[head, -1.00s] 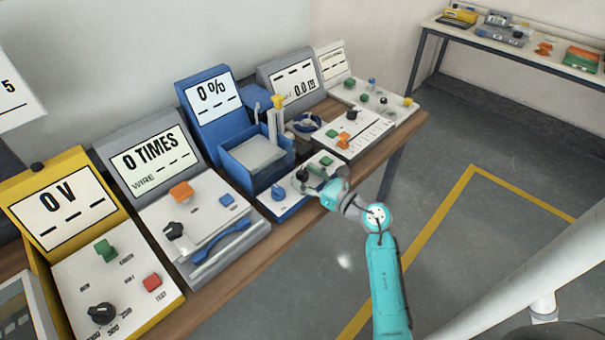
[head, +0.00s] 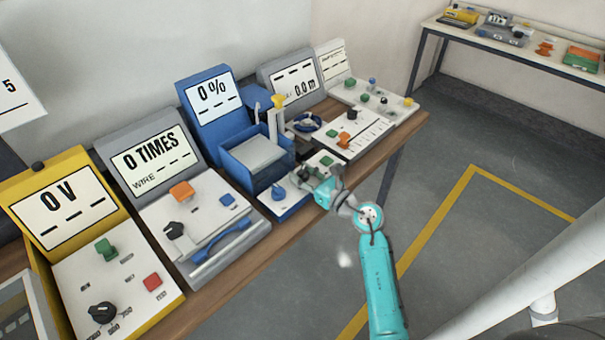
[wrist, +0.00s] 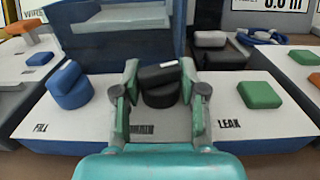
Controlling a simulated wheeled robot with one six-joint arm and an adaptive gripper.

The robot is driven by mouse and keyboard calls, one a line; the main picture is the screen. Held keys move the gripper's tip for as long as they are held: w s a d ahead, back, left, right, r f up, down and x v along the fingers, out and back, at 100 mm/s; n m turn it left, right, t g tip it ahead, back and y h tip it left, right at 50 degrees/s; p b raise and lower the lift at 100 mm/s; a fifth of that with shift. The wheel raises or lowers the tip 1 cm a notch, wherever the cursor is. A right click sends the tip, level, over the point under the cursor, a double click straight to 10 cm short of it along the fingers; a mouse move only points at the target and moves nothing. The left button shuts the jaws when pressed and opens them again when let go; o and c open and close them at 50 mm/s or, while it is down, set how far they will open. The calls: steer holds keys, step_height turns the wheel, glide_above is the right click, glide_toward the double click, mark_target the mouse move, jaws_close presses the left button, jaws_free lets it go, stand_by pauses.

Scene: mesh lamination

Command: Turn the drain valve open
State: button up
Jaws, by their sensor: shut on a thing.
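The drain valve is a black round knob (wrist: 160,88) on the white panel of the blue station, in the middle of the wrist view. The label under it is partly covered by my gripper. My gripper (wrist: 160,76) has one finger on each side of the knob and is shut on it. In the head view my gripper (head: 312,182) is over the front panel of the blue station (head: 268,150), and it hides the knob there. The station's screen (head: 213,97) reads 0 %.
A blue FILL knob (wrist: 69,86) stands left of the drain knob. A green LEAK button (wrist: 260,95) is to its right. Behind is a blue tank (head: 232,168). Other test stations line the bench on both sides. The floor in front is open.

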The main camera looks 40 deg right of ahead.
steer(key=shift+m+h, duration=1.6)
steer(key=shift+h, duration=0.9)
steer(key=shift+g, duration=0.3)
steer(key=o, duration=1.1)
steer(key=shift+c, duration=0.2)
steer(key=v, duration=1.2)
steer(key=shift+a+f, duration=0.1)
